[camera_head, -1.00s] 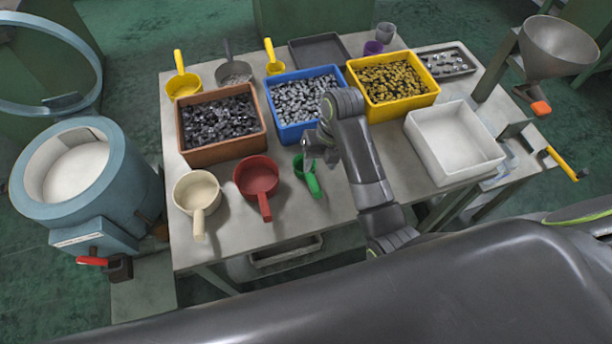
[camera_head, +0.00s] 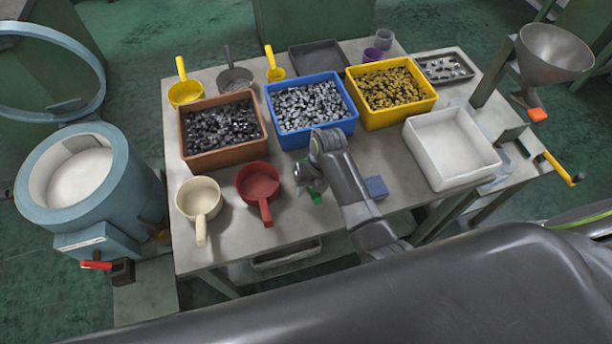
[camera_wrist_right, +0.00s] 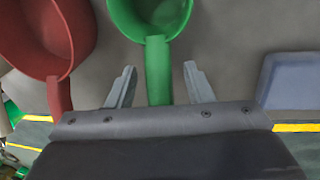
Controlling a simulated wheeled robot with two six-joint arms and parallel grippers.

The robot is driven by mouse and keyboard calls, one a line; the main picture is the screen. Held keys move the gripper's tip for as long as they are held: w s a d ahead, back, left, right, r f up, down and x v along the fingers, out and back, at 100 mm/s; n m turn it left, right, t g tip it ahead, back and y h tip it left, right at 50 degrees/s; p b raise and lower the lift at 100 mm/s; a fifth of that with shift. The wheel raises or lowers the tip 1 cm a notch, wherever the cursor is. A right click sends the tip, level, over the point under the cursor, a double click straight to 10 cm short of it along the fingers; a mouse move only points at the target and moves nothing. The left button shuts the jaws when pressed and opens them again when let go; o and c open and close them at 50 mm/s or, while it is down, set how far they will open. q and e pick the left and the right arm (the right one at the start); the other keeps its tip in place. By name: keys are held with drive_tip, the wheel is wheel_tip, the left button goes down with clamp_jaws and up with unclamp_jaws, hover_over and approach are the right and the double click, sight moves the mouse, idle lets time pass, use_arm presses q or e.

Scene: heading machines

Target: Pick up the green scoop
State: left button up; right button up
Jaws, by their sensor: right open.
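The green scoop (camera_wrist_right: 158,68) lies on the table. In the right wrist view its round cup is at the top and its handle points down between the fingers of my right gripper (camera_wrist_right: 158,84). The fingers are apart, one on each side of the handle, with gaps showing. In the head view my right gripper (camera_head: 312,184) covers most of the scoop; only a bit of green handle (camera_head: 315,197) shows. My left gripper is not in view.
A red scoop (camera_head: 258,180) sits close on the left, with a cream scoop (camera_head: 199,197) beyond it. A blue block (camera_head: 376,187) lies to the right. Brown (camera_head: 227,160), blue (camera_head: 317,132) and yellow (camera_head: 399,116) bins of parts stand behind. A white tray (camera_head: 445,180) stands at right.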

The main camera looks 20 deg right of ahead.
clamp_jaws()
drive_tip(key=shift+r, duration=0.15)
wheel_tip(320, 180, up, 10)
drive_tip(key=shift+f+b, duration=0.1)
drive_tip(key=shift+b, duration=0.3)
